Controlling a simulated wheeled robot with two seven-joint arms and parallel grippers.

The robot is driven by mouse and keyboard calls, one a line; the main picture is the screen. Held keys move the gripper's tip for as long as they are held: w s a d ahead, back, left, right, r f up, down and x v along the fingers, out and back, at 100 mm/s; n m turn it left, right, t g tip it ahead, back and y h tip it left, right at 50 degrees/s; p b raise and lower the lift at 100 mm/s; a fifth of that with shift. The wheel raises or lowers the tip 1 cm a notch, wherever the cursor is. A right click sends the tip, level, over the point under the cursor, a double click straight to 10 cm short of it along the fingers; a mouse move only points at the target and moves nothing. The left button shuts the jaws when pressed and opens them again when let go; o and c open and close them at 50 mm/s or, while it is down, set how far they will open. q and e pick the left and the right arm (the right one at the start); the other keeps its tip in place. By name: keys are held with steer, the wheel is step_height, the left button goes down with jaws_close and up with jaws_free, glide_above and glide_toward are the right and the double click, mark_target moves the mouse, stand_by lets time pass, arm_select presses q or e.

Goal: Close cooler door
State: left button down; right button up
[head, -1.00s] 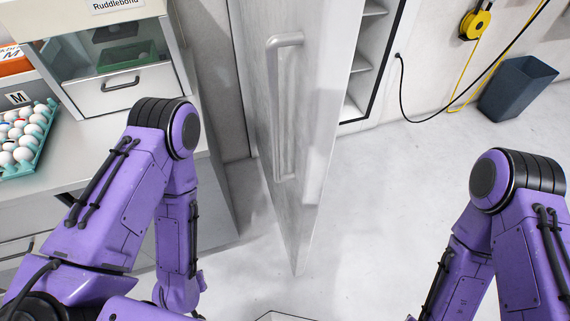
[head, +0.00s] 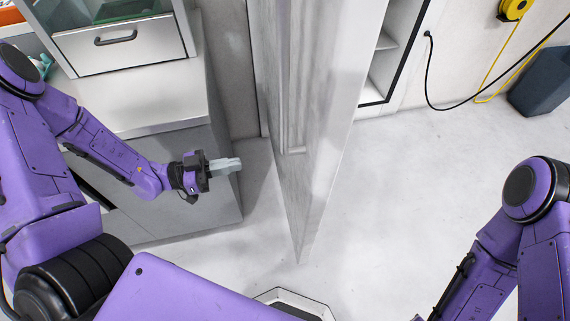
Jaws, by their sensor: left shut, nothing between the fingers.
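The cooler door (head: 322,120) stands wide open in the middle of the head view, seen nearly edge-on, with its lower corner pointing toward me. The lower part of its handle (head: 292,140) shows on the left face; the top is cut off. The cooler (head: 385,65) is behind it to the right, with shelves showing in the opening. My left gripper (head: 232,164) is shut and empty, left of the door and apart from it, its fingers pointing right toward the door. My right arm shows at the lower right; its gripper is out of view.
A grey counter (head: 150,112) with a drawer unit (head: 120,45) stands at the left, behind my left arm. A dark bin (head: 545,85), a yellow cable reel (head: 514,9) and hanging cables are at the right wall. The floor right of the door is clear.

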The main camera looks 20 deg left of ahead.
arm_select(q)
steer(key=m, duration=0.1)
glide_toward(298, 156)
steer(key=shift+g+h, duration=0.3)
steer(key=shift+g, duration=0.1)
steer(key=x, duration=0.6)
steer(key=shift+w+d+f, duration=0.1)
steer(key=shift+w+d, duration=0.1)
steer(key=shift+w, duration=0.25)
